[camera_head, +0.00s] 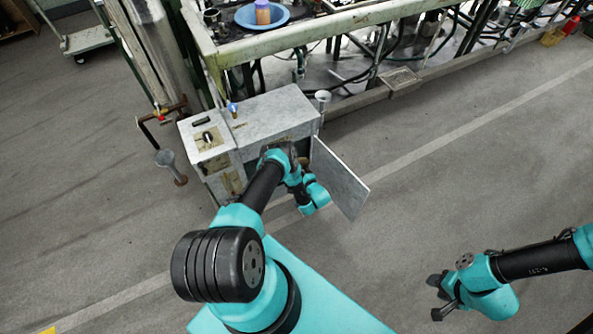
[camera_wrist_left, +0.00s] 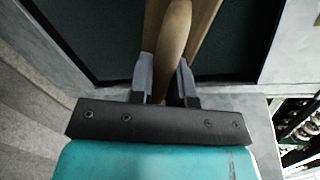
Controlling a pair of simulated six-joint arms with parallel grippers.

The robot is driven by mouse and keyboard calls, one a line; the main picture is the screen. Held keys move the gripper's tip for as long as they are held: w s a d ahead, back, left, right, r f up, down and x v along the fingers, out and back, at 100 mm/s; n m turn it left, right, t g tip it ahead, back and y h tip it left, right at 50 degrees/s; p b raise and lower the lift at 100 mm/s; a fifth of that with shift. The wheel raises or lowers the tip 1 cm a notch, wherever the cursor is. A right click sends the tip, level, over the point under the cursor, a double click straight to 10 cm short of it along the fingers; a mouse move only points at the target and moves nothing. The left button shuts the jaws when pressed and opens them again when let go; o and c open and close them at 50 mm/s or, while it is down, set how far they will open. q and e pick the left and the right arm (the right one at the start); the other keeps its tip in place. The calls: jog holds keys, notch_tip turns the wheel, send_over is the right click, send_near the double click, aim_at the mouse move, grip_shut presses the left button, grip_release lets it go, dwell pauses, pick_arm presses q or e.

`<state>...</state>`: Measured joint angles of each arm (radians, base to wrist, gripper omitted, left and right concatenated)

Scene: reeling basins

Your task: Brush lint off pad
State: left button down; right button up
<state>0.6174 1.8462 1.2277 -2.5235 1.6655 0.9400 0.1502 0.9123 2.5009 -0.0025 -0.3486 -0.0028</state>
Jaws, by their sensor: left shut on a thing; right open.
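In the left wrist view my left gripper (camera_wrist_left: 165,64) is shut on a rounded tan wooden handle (camera_wrist_left: 174,30), which looks like a brush handle. Its far end is out of frame, and no bristles show. Beyond the handle is a flat dark green surface (camera_wrist_left: 232,40) with a pale border; I cannot tell if this is the pad. No lint can be made out. In the head view my left arm reaches to the cabinet front and hides its gripper and what it holds. My right gripper (camera_head: 444,296) is open and empty above bare floor at the lower right.
A pale metal cabinet (camera_head: 272,112) stands ahead, its door (camera_head: 338,180) swung open to the right of my left arm. Behind it is a metal frame (camera_head: 345,22) with pipes and a blue basin (camera_head: 246,17). The floor right is clear.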

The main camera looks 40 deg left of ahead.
pick_arm(q)
jog(key=shift+v, duration=0.9)
jog(key=shift+s+d+f, duration=0.1)
jog(key=shift+s, duration=0.05)
jog(key=v, duration=0.2)
jog(key=shift+s+d+f, duration=0.15)
jog(key=shift+s+d, duration=0.1)
jog(key=shift+d, duration=0.1)
